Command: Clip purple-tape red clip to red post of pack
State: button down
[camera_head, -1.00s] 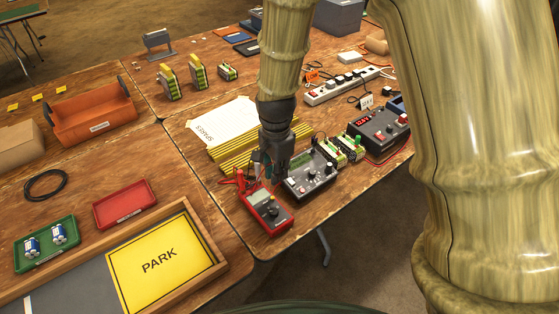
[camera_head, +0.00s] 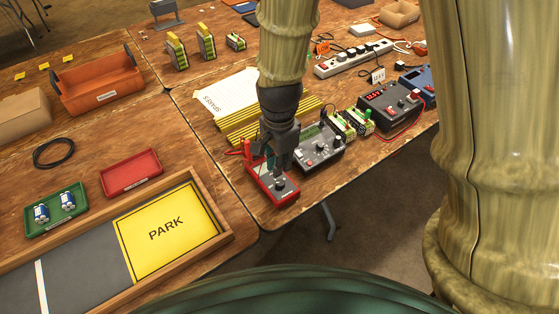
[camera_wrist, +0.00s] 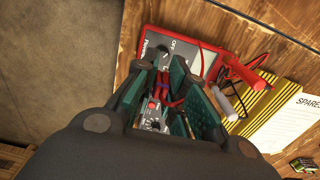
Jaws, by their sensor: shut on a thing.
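My gripper (camera_head: 277,158) is over the red multimeter (camera_head: 282,193) at the table's front edge and hides part of it. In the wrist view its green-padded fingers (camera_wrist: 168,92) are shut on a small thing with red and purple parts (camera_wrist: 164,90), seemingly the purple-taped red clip. It is mostly hidden by the fingers. The multimeter (camera_wrist: 181,52) lies beyond the fingertips. Two packs (camera_head: 350,124) with green and pale sides stand right of the gripper, between the grey tester (camera_head: 318,147) and the black charger (camera_head: 390,103). I cannot make out a red post on them.
Red and white probe handles (camera_wrist: 240,75) lie beside the multimeter. A yellow-black striped mat (camera_head: 237,128) and a white SPARES sheet (camera_head: 222,98) lie behind. A power strip (camera_head: 352,59) is at the back right. A wood-framed PARK board (camera_head: 168,229) is front left.

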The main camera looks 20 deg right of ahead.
jog(key=shift+r+p, duration=0.9)
jog(key=shift+p, duration=0.1)
jog(key=w+d+m+p, duration=0.5)
jog(key=d+m, duration=0.1)
jog(key=d, duration=0.3)
jog(key=w+d+m+p, duration=0.5)
jog(key=w+d+m, duration=0.1)
jog(key=d, duration=0.3)
jog(key=w+d+m+p, duration=0.5)
jog(key=d+m, duration=0.1)
jog(key=d, duration=0.3)
jog(key=shift+w+d+f, duration=0.15)
jog(key=shift+w+d, duration=0.15)
jog(key=shift+d, duration=0.05)
jog(key=shift+f, duration=0.1)
jog(key=shift+f, duration=0.25)
jog(key=shift+f+b, duration=1.2)
jog(key=shift+f, duration=2.1)
jog(key=shift+f+p, duration=0.2)
jog(key=shift+p, duration=0.3)
jog(key=c, duration=1.4)
grip_release()
jog(key=shift+a, duration=0.1)
